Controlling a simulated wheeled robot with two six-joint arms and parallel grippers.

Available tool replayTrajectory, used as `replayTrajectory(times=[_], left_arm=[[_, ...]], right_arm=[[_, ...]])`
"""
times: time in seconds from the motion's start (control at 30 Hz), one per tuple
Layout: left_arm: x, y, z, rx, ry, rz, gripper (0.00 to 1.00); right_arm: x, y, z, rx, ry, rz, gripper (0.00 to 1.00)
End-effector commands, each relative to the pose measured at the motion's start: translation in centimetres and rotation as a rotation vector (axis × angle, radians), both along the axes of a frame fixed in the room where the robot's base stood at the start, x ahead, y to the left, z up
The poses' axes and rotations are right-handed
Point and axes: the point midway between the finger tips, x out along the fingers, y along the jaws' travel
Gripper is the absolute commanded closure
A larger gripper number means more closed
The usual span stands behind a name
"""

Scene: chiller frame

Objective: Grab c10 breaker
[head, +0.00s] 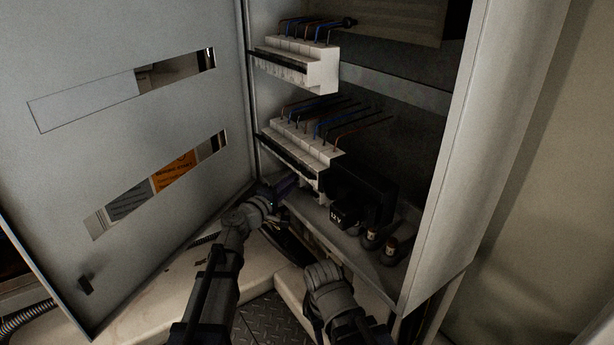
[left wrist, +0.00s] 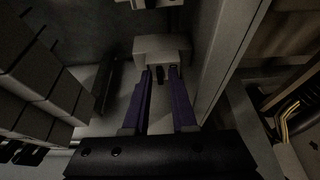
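Two rows of white breakers stand in the open cabinet, an upper row (head: 322,72) and a lower row (head: 318,158). No c10 marking is readable, so I cannot tell which breaker is c10. My left gripper (head: 285,186) reaches in just below the left end of the lower row. In the left wrist view its purple fingers (left wrist: 164,75) are apart. A white block with a small dark part (left wrist: 160,48) lies just beyond the fingertips; contact cannot be told. My right gripper (head: 325,278) is low at the cabinet's front, its fingers unclear.
The cabinet door (head: 110,130) hangs open on the left, with slots cut in it. The cabinet's right wall (head: 465,150) bounds the opening. Dark cylindrical parts (head: 382,242) stand on the cabinet floor at right. Wires rise from both rows.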

Motion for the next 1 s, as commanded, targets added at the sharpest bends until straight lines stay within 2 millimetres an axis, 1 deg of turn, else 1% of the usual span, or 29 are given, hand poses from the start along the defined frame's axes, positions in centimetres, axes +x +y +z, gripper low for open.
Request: replayTrajectory(times=[0.17, 0.4, 1.0], left_arm=[[-0.01, 0.0, 0.0, 0.0, 0.0, 0.001, 0.75], [-0.03, 0.01, 0.0, 0.0, 0.0, 0.001, 1.0], [-0.03, 0.01, -0.01, 0.001, -0.001, 0.001, 1.0]], right_arm=[[0.0, 0.0, 0.0, 0.0, 0.0, 0.0, 0.5], [0.0, 0.0, 0.0, 0.0, 0.0, 0.0, 0.5], [0.0, 0.0, 0.0, 0.0, 0.0, 0.0, 0.5]])
